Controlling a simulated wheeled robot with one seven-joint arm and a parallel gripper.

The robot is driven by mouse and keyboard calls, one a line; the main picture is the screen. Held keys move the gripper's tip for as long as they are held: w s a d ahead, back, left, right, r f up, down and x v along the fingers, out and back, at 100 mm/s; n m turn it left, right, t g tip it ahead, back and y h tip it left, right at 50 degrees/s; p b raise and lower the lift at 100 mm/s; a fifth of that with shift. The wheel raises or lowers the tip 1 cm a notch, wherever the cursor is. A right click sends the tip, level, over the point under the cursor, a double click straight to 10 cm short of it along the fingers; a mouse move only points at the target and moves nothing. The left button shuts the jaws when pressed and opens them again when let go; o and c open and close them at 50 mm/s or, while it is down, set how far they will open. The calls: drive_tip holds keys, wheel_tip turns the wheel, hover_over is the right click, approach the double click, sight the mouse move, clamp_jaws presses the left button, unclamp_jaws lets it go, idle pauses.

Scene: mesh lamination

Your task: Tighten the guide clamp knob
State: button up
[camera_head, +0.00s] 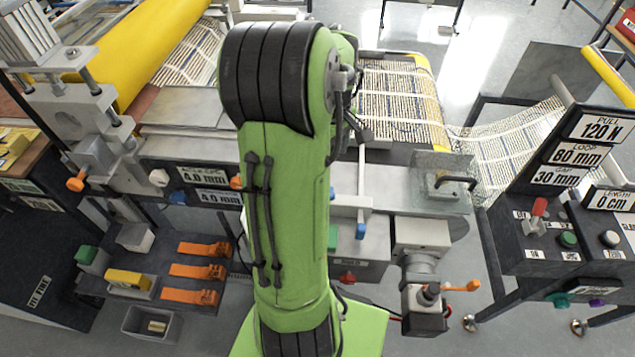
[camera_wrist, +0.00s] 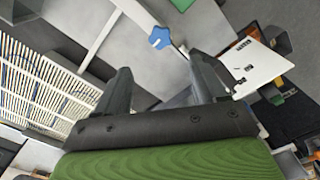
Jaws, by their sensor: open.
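A blue star-shaped knob (camera_wrist: 160,37) shows in the wrist view, at the end of a pale bar (camera_wrist: 138,14) on a grey surface. It looks like the guide clamp knob, but no label on it is readable. My gripper (camera_wrist: 162,82) is open and empty. The knob lies beyond the fingertips, roughly between them in the picture, and apart from them. In the head view my green arm hides the gripper. Blue knobs show there left of the arm (camera_head: 178,198) and right of it (camera_head: 361,231); I cannot tell for sure which matches the wrist view.
Mesh (camera_head: 400,100) runs over the machine bed and down at the right. A motor unit with an orange handle (camera_head: 424,300) juts out front right. A control stand (camera_head: 540,240) is at the right. A tray with orange clips (camera_head: 200,271) is at the lower left.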

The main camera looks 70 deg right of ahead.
wheel_tip(320, 180, down, 14)
drive_tip(key=shift+d+b, duration=0.1)
drive_tip(key=shift+b, duration=0.95)
drive_tip(key=c, duration=1.1)
drive_tip(key=shift+o, duration=0.2)
